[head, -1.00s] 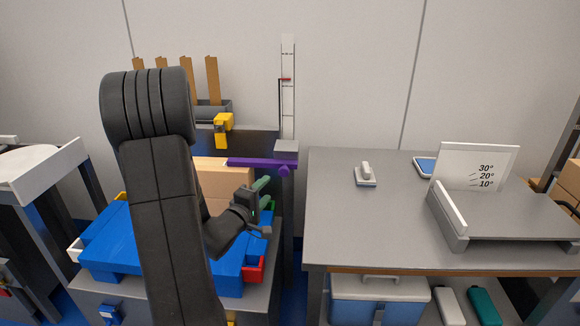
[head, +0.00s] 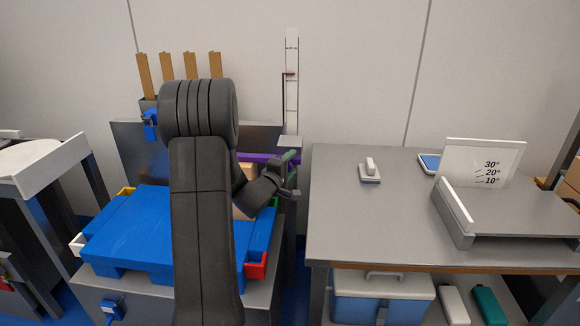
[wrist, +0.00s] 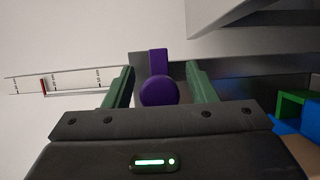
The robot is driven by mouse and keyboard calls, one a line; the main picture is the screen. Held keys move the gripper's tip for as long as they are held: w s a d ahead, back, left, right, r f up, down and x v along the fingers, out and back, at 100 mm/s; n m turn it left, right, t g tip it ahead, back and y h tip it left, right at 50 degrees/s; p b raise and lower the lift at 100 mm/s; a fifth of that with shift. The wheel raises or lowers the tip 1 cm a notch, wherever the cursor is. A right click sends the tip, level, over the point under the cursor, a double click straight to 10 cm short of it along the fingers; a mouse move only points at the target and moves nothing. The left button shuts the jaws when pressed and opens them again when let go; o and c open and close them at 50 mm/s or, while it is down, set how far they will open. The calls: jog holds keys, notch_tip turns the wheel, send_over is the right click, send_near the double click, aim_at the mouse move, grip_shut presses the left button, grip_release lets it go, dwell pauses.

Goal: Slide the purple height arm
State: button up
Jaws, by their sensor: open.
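The purple height arm (head: 255,157) is a horizontal bar beside the upright scale (head: 291,85), which carries a red marker near its upper part. My arm hides much of the bar in the head view. In the wrist view the purple arm's round knob (wrist: 158,91) sits between my two green fingers, with a visible gap on each side. My gripper (wrist: 163,88) is open around the knob and holds nothing; it also shows in the head view (head: 290,172).
A blue platform (head: 135,225) with coloured corner pieces lies below my arm. A grey table (head: 340,215) stands close on the right, with a small handled block (head: 369,170) and an angle stand (head: 500,212). Brown posts (head: 190,66) stand behind.

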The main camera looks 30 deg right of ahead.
jog(key=shift+c, duration=0.2)
grip_shut()
notch_tip(320, 180, up, 8)
jog(key=p, duration=0.8)
jog(key=shift+w+d+r, duration=0.1)
jog(key=shift+r, duration=0.05)
grip_release()
jog(key=shift+r, duration=0.1)
jog(key=shift+o, duration=0.2)
jog(key=v, duration=1.4)
jog(key=shift+p, duration=0.3)
